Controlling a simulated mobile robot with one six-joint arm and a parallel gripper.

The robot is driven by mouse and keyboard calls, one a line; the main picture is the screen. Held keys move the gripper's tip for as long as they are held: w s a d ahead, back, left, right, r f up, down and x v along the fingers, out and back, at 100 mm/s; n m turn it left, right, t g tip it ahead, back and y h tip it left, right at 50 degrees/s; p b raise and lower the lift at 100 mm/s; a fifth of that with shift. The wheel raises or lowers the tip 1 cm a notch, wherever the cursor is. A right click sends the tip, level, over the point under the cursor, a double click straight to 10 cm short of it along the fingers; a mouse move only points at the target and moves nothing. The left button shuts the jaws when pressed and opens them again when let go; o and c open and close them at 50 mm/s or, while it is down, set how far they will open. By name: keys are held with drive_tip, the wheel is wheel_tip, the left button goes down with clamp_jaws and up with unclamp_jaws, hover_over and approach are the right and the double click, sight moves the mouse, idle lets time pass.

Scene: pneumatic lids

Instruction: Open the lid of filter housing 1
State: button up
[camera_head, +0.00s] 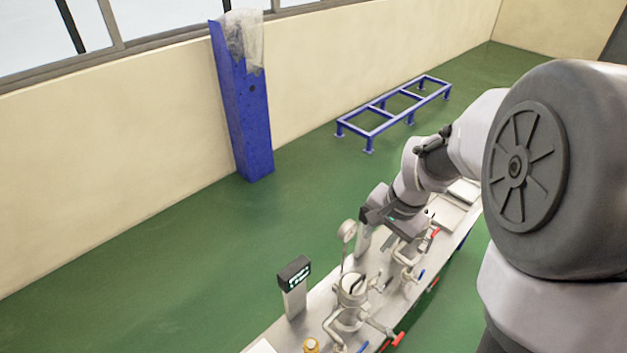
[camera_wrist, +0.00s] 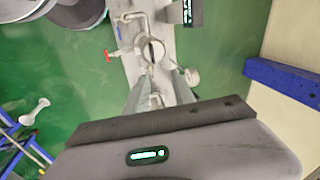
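A metal filter housing (camera_head: 350,290) with a round top stands on the bench in the head view. A round housing top (camera_wrist: 150,50) shows ahead of my fingers in the wrist view. No number on it is readable, and I cannot tell whether both views show the same housing. My gripper (camera_head: 372,228) is above the bench, behind and right of the near housing in the head view. In the wrist view my gripper (camera_wrist: 160,82) has its two fingers apart, with nothing seen held between them. The lid looks closed, but its fastening is too small to tell.
A pressure gauge (camera_head: 347,231) stands close to my gripper. A display post (camera_head: 294,280) stands on the bench's left edge. Pipes and valves with red (camera_head: 398,339) and blue handles line the right side. A blue pillar (camera_head: 240,110) and a blue frame (camera_head: 392,110) stand beyond.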

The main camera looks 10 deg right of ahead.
drive_tip(key=m, duration=0.1)
approach(361, 278)
drive_tip(key=shift+g, duration=0.4)
drive_tip(key=f+b, duration=0.2)
drive_tip(key=w+f+b, duration=0.1)
drive_tip(key=f+b, duration=0.1)
drive_tip(key=f, duration=0.1)
drive_tip(key=f+b, duration=0.2)
drive_tip(key=b, duration=0.1)
drive_tip(key=shift+w+a+f, duration=0.25)
drive_tip(key=shift+w+a, duration=0.1)
drive_tip(key=shift+a, duration=0.05)
clamp_jaws()
